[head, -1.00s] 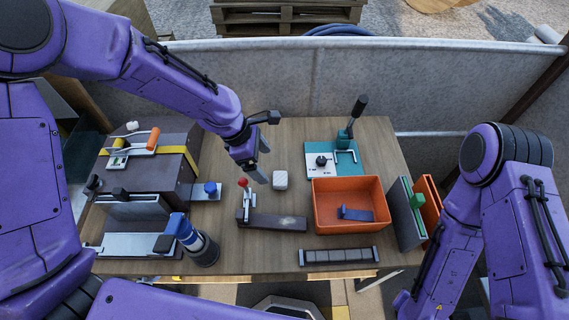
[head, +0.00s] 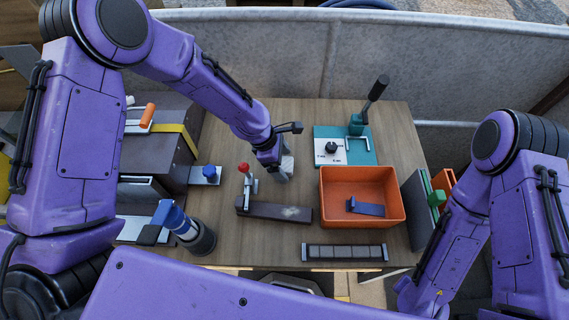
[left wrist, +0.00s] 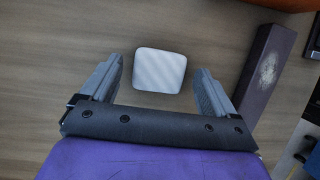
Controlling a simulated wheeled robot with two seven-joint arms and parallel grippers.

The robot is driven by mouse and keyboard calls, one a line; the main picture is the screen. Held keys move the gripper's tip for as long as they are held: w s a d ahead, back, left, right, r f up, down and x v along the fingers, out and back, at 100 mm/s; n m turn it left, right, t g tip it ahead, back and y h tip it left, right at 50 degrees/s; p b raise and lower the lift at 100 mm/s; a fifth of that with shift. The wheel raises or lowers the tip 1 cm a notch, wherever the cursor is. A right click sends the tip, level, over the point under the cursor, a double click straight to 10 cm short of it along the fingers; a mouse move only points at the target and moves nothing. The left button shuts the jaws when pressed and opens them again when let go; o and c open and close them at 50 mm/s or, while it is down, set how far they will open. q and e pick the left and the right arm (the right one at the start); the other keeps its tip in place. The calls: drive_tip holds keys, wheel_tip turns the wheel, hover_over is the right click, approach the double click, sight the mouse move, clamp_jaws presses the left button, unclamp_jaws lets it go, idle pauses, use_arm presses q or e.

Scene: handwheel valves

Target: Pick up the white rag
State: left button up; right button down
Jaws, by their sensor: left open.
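The white rag (left wrist: 160,70) is a small, pale, rounded block on the wooden table. In the left wrist view it lies between and slightly beyond my spread fingers, with gaps on both sides. In the head view the rag (head: 288,163) is mostly hidden by my left gripper (head: 277,172), which hangs right at it. My left gripper is open and empty. My right arm shows at the right of the head view, but its gripper is out of sight.
An orange bin (head: 362,218) holding a blue part is to the right. A teal fixture (head: 357,125) with a black lever is behind the bin. A grey partition (head: 330,55) stands behind the table.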

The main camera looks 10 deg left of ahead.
sight(284, 163)
use_arm(q)
drive_tip(key=shift+w+d+f, duration=0.15)
drive_tip(key=shift+d+f, duration=0.1)
drive_tip(key=shift+f, duration=0.4)
drive_tip(key=c, duration=1)
drive_tip(key=shift+c, duration=0.2)
drive_tip(key=shift+r, duration=0.1)
wheel_tip(284, 163, up, 10)
drive_tip(key=shift+b, duration=0.3)
